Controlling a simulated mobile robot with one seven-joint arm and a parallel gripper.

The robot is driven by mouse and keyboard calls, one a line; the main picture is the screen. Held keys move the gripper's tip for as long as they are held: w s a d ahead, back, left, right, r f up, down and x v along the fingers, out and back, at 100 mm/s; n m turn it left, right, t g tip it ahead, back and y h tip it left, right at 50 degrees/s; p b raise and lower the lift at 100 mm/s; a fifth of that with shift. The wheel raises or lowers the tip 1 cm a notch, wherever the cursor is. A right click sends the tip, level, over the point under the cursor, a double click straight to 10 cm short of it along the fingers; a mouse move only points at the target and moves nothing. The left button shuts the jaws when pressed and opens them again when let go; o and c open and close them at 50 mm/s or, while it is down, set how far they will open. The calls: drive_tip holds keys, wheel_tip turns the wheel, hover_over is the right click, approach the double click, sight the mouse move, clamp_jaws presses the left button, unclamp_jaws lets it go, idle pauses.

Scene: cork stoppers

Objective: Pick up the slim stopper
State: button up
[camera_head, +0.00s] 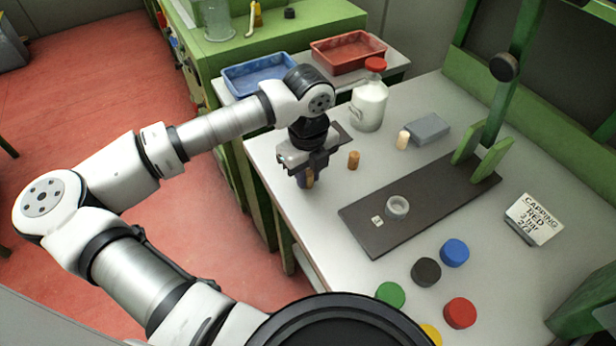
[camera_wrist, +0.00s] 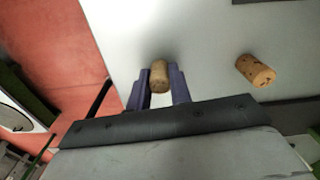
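My gripper (camera_head: 308,178) points down over the near-left part of the table, its fingers on either side of a brown cork stopper (camera_head: 310,180). In the wrist view the gripper (camera_wrist: 160,72) shows this cork (camera_wrist: 160,68) between its fingertips, with little or no gap; I cannot tell whether they press on it. A paler stopper (camera_head: 403,139) stands farther right, beside a grey block. I cannot tell for sure which one is the slim stopper.
A white bottle with a red cap (camera_head: 369,100) stands behind the corks, near the grey block (camera_head: 429,128). A dark board (camera_head: 375,238) with a clear ring-shaped piece (camera_head: 397,207) lies to the right. Several coloured caps (camera_head: 454,253) and a sign (camera_head: 535,219) occupy the front and right.

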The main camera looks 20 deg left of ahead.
sight(308, 173)
clamp_jaws()
drive_tip(key=shift+r, duration=0.1)
wheel_tip(308, 173, up, 20)
drive_tip(key=b, duration=0.3)
drive_tip(key=shift+s, duration=0.15)
